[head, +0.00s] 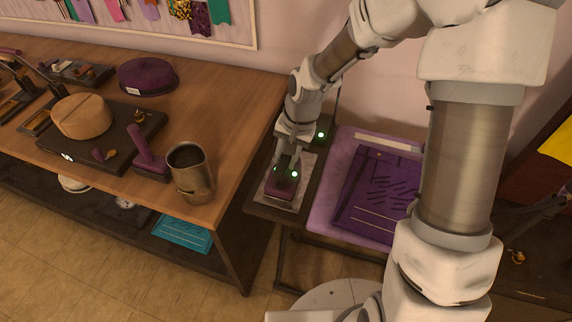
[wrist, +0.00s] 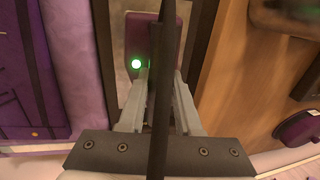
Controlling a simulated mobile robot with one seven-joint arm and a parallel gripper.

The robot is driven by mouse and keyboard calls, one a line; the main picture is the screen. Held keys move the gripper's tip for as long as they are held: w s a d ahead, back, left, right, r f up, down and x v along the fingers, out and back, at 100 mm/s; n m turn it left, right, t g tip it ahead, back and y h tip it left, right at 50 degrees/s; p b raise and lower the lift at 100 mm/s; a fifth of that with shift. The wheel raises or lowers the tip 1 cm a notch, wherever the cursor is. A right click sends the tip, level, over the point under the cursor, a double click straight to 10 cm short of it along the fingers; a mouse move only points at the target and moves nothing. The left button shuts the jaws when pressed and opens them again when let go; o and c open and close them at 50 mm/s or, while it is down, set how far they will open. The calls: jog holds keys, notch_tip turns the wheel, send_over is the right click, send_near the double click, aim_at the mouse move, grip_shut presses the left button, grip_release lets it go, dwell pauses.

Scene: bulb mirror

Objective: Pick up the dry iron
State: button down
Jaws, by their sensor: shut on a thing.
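The dry iron (head: 277,188) is the small purple body with a green light, resting on a pale metal plate (head: 298,197) on a narrow dark stand right of the wooden table. My gripper (head: 287,168) reaches down from above and is shut on the iron's upper part. In the wrist view, my gripper (wrist: 162,78) points at the purple iron (wrist: 137,32), with the green light beside the left finger. A dark upright bar crosses the middle of that view and hides part of the iron and the grip. I see no clear gap between iron and plate.
A purple ironing surface (head: 322,212) with a dark purple folded cloth (head: 372,203) lies to the right. The wooden table (head: 235,130) at left bears a metal mug (head: 190,175), a purple-handled tool (head: 150,160) and a purple hat (head: 148,75). A thin dark pole rises behind my gripper.

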jog(key=shift+r, duration=0.2)
notch_tip(320, 180, up, 4)
jog(key=shift+w+f, duration=0.1)
jog(key=shift+f, duration=0.1)
jog(key=s+d+r+p, duration=0.1)
jog(key=s+d+r, duration=0.3)
jog(key=d+r, duration=0.3)
jog(key=d, duration=0.4)
jog(key=shift+s, duration=0.2)
jog(key=c, duration=1.2)
grip_release()
grip_shut()
